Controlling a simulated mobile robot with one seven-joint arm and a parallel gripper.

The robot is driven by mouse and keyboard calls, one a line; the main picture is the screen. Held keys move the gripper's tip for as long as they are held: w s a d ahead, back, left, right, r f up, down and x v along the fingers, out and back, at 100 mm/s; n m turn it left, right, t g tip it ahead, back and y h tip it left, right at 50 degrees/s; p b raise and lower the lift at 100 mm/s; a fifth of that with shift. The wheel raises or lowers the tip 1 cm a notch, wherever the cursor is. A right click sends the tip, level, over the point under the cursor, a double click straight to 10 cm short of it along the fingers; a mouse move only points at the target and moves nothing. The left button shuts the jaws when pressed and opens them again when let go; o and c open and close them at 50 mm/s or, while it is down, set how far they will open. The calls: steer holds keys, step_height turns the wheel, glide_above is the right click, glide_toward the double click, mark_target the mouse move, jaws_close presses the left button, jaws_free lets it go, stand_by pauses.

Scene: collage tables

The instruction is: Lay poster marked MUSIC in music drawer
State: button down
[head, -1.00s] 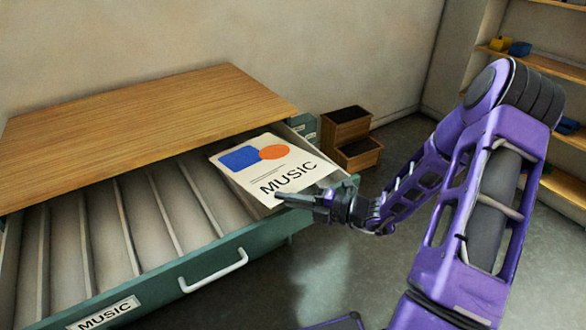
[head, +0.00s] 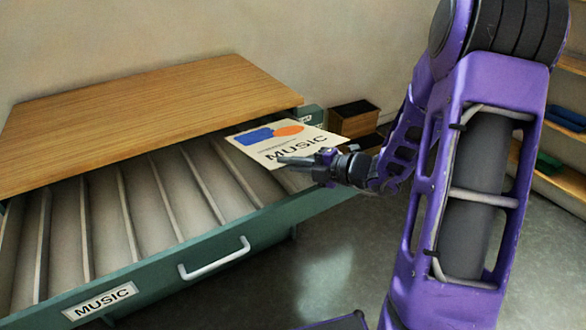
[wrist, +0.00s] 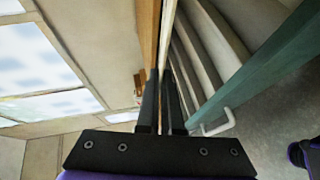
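The cream poster (head: 258,150) marked MUSIC, with a blue shape and an orange oval, is held nearly flat above the right end of the open drawer. My gripper (head: 282,161) is shut on its near edge. In the wrist view the poster (wrist: 166,45) shows edge-on as a thin strip running out from between the fingers of my gripper (wrist: 165,78). The green-fronted drawer (head: 215,243) has a white handle and a label (head: 101,299) reading MUSIC. Its inside is split by several pale dividers, and the visible slots look empty. The poster and gripper hide its right end.
The wooden cabinet top (head: 150,115) overhangs the back of the drawer. Small dark-topped wooden boxes (head: 353,122) stand on the floor behind the poster. Shelves (head: 560,180) line the right wall.

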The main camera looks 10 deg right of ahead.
steer(key=w+a+f+b, duration=0.1)
steer(key=w+f+b, duration=0.3)
steer(key=f, duration=0.3)
steer(key=shift+w+a+f+b, duration=0.25)
steer(key=shift+w+a+b, duration=0.1)
steer(key=shift+w, duration=0.1)
steer(key=c, duration=0.6)
jaws_free()
steer(key=s+d+r+p, duration=0.2)
steer(key=s+p, duration=0.3)
steer(key=s, duration=0.3)
steer(key=shift+s+d+r, duration=0.15)
steer(key=shift+d+r, duration=0.1)
steer(key=shift+d, duration=0.1)
